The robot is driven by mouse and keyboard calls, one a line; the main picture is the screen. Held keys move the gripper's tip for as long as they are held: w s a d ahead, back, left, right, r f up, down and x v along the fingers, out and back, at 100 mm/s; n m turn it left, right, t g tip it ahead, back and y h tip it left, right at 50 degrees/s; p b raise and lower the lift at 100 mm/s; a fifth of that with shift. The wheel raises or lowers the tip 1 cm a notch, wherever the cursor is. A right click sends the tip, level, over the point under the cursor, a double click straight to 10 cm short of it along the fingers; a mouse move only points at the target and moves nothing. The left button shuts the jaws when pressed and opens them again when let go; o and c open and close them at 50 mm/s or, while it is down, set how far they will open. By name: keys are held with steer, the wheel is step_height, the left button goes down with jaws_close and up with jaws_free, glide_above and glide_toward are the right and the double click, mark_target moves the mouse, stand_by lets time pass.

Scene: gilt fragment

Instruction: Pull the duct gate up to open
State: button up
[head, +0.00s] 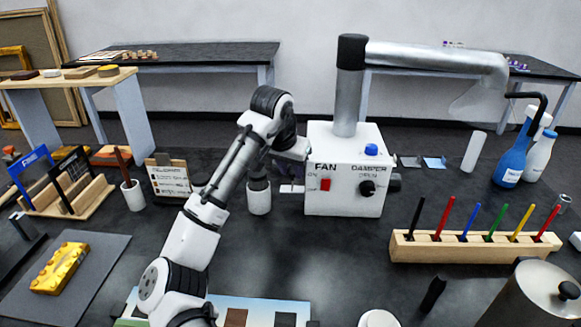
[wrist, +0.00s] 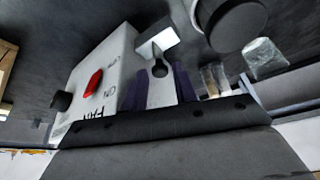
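The white fan box (head: 343,170) has a red switch, a black damper knob and a blue button. A grey duct pipe (head: 348,100) rises from its top and bends right. My gripper (head: 291,187) is low at the box's left side, its fingers partly hidden in the head view. In the wrist view the two dark purple fingers (wrist: 162,88) stand apart beside the box. A pale tab with a dark rounded piece (wrist: 158,66) shows between and beyond the fingertips. It may be the duct gate, but I cannot tell, nor whether the fingers touch it.
A wooden rack of coloured sticks (head: 475,247) stands right of the box. Blue and white bottles (head: 512,155) stand farther right. A white cup (head: 134,196) with a brush and a card stand (head: 169,178) are at left. A yellow block (head: 60,268) lies on a grey mat.

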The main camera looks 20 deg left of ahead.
jaws_close()
steer(key=shift+r, duration=0.1)
step_height(320, 180, up, 2)
steer(key=shift+r+p, duration=0.2)
steer(key=shift+p, duration=0.9)
steer(key=shift+f, duration=0.1)
jaws_free()
